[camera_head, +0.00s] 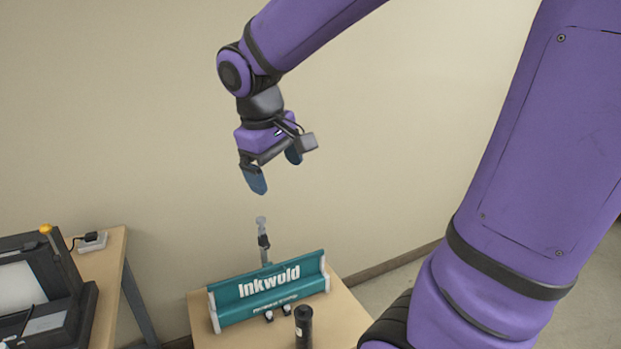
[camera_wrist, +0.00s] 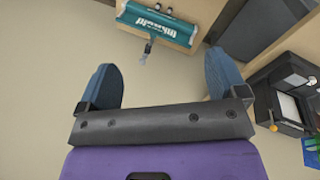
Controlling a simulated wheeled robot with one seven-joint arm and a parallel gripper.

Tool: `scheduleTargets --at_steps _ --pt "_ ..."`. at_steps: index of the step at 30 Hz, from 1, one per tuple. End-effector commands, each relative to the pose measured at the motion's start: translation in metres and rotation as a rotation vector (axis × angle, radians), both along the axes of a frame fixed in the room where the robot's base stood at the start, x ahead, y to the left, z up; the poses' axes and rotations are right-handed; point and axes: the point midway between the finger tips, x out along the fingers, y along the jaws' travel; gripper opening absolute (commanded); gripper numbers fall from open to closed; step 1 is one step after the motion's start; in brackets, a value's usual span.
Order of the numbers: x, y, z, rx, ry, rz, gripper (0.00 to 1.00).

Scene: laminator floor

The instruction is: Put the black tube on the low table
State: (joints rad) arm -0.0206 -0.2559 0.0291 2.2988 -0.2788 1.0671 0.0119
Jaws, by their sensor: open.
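The black tube (camera_head: 303,326) stands upright near the front edge of a light wooden table (camera_head: 340,312) in the head view, in front of a teal Inkwold sign. Its lower end is cut off by the frame. I cannot make the tube out in the wrist view. My gripper (camera_head: 275,172) is open and empty, well above and behind the sign. In the wrist view its two blue fingertips (camera_wrist: 160,82) stand wide apart with only the plain floor or wall between them. I cannot tell whether this table is the low table.
A second table (camera_head: 108,285) at left holds a black machine (camera_head: 40,290). A wall stands behind.

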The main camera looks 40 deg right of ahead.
Motion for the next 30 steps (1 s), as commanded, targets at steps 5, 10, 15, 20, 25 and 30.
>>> scheduleTargets --at_steps 5,10,15,20,25,30 --pt "-0.044 0.008 0.017 0.093 -0.142 -0.04 0.91" --pt "-0.081 0.017 0.025 0.181 -0.269 -0.073 0.91" --pt "-0.107 0.023 0.027 0.251 -0.367 -0.096 0.91" --pt "-0.118 0.027 0.027 0.283 -0.412 -0.107 0.91" --pt "-0.12 0.028 0.027 0.291 -0.421 -0.108 0.91" --pt "-0.12 0.027 0.027 0.289 -0.42 -0.108 0.91"
